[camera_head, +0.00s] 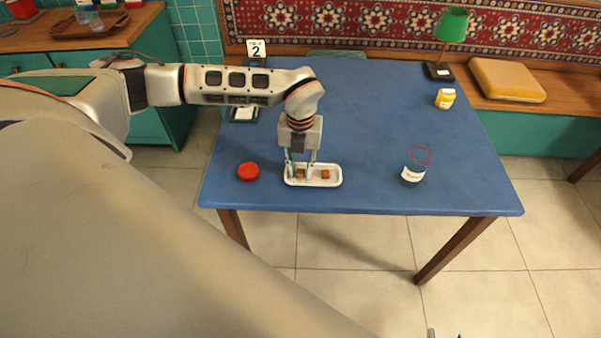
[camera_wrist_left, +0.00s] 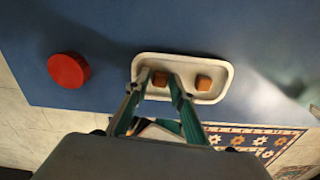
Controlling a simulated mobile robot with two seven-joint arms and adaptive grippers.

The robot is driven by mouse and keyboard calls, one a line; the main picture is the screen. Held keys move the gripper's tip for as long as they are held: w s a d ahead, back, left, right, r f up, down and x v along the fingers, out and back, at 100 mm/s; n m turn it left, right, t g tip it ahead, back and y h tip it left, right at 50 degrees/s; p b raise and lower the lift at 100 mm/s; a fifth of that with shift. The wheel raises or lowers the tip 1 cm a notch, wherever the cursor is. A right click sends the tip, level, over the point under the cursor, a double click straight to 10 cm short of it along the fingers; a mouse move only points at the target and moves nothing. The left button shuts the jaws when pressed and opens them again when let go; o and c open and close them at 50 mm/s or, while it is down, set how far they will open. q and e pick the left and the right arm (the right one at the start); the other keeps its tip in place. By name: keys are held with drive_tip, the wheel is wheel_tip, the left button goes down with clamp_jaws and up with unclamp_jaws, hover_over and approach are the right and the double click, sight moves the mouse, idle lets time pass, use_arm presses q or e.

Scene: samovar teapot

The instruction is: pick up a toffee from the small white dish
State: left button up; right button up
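The small white dish (camera_head: 334,181) stands near the table's front edge, with two brown toffees in view. My left gripper (camera_head: 301,172) reaches down into its left part, with one finger on each side of the left toffee (camera_wrist_left: 160,79). The fingers look close to it. Whether both touch it is not clear. The right toffee (camera_head: 325,174) lies free in the dish and also shows in the left wrist view (camera_wrist_left: 203,83).
A round red lid (camera_head: 248,172) lies left of the dish. A yellow jar (camera_head: 445,98) and a green lamp (camera_head: 451,27) are at the back right. The blue table (camera_head: 370,110) is clear in the middle.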

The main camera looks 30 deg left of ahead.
use_arm(q)
drive_tip(key=c, duration=0.5)
drive_tip(key=shift+r, duration=0.1)
